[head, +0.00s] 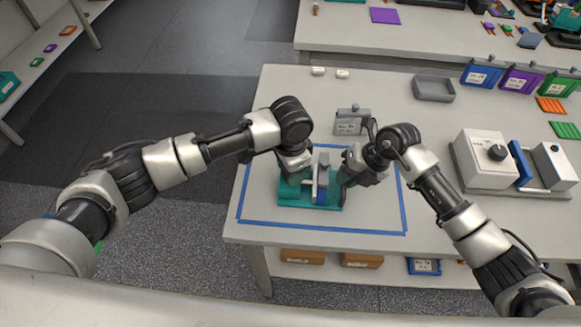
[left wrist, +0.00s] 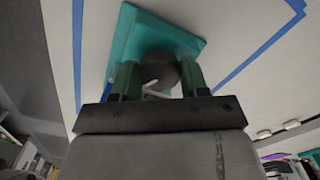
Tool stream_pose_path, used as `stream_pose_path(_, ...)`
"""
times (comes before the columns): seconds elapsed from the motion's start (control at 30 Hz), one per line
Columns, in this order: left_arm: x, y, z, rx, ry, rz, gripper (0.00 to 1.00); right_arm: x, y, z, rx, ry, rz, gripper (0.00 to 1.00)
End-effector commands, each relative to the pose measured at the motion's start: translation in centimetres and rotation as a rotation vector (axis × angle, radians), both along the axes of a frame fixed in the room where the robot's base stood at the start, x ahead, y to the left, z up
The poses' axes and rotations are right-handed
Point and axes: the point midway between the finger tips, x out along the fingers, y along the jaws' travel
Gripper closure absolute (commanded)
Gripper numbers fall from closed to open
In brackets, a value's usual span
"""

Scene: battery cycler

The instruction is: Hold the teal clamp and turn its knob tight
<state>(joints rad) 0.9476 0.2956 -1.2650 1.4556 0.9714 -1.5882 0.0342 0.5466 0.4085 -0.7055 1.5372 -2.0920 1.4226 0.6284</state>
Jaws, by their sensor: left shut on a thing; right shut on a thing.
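The teal clamp (head: 295,199) sits on the table inside a blue tape outline; its base also shows in the left wrist view (left wrist: 125,40). A blue slab with a grey top (head: 321,185) stands upright in it. My left gripper (head: 300,172) reaches down at the clamp's left part. In the left wrist view its fingers (left wrist: 160,82) are shut on a dark round knob (left wrist: 158,68). My right gripper (head: 346,182) is shut at the clamp's right end, beside the slab; the exact contact is hidden by the gripper.
A grey labelled block (head: 349,125) stands just behind the clamp. A grey tray (head: 433,88) and a white machine with a dial (head: 487,160) are to the right. Coloured labelled pouches (head: 481,75) stand at the back right. The front of the taped area (head: 300,222) is clear.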

Motion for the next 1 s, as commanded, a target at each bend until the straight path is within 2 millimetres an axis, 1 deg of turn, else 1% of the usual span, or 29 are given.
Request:
stream_pose_path(0.57,0.01,0.04,0.01,0.001,0.000,-0.001,0.79,-0.01,-0.10,-0.07,-0.003,0.001,0.000,1.00)
stream_pose_path(0.6,0.02,0.05,0.01,0.001,0.000,-0.001,0.52,-0.01,-0.10,-0.07,-0.003,0.001,0.000,1.00)
stream_pose_path(0.73,0.01,0.04,0.00,0.001,0.000,-0.001,0.32,-0.01,-0.10,-0.07,-0.003,0.001,0.000,1.00)
stream_pose_path(0.77,0.01,0.04,0.00,0.001,0.000,0.000,0.30,-0.01,-0.10,-0.07,-0.003,0.001,0.000,1.00)
stream_pose_path(1.0,0.01,0.02,0.04,0.000,0.000,0.000,0.30,-0.01,-0.08,-0.07,-0.003,0.000,0.000,1.00)
